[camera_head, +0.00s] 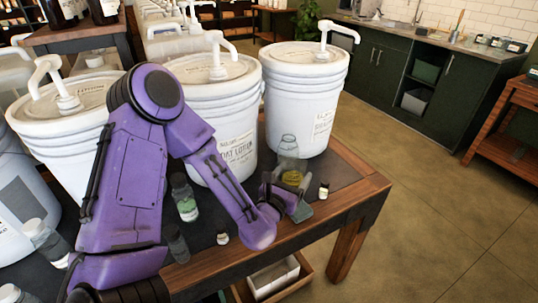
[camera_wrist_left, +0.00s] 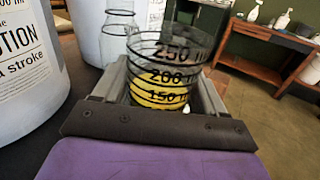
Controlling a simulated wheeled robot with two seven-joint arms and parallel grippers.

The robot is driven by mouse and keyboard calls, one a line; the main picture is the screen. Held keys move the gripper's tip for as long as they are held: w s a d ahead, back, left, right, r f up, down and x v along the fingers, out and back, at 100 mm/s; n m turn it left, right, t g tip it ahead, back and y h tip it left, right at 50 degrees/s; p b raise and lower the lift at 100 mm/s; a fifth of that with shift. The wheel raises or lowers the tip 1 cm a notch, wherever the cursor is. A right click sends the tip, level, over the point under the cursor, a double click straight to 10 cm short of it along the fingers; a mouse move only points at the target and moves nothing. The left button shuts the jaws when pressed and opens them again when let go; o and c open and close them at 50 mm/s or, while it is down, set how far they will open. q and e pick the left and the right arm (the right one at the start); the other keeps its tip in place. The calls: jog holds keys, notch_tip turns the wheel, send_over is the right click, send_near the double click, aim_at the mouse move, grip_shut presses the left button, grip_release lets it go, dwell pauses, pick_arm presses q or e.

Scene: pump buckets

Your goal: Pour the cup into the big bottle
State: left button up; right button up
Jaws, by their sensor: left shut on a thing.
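A clear glass measuring cup (camera_head: 292,179) with black markings and yellow liquid in its lower part is in my left gripper (camera_head: 291,193). In the left wrist view the cup (camera_wrist_left: 166,78) sits between the two grey fingers, which are shut on it, and looks roughly upright. A clear bottle with a narrow neck (camera_head: 288,144) stands just behind the cup in the head view. It shows behind and left of the cup in the left wrist view (camera_wrist_left: 117,22). The cup hides its lower part. My right gripper is not in view.
Large white pump buckets (camera_head: 305,85) stand close behind and left on the table (camera_head: 340,205). A dark bottle with a green label (camera_head: 186,200) and small bottles (camera_head: 323,191) stand nearby. The table's right edge is close, with open floor beyond.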

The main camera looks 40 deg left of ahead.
pick_arm(q)
jog(key=w+a+r+g+y+p, duration=0.2)
jog(key=a+r+g+p, duration=0.2)
jog(key=a+p, duration=0.5)
jog(key=g+p, duration=0.1)
jog(key=p, duration=0.2)
jog(key=shift+w+r, duration=0.25)
jog(key=shift+r, duration=0.05)
dwell(0.4)
jog(key=w+g+p, duration=0.1)
jog(key=p, duration=0.3)
jog(key=shift+r+g, duration=0.4)
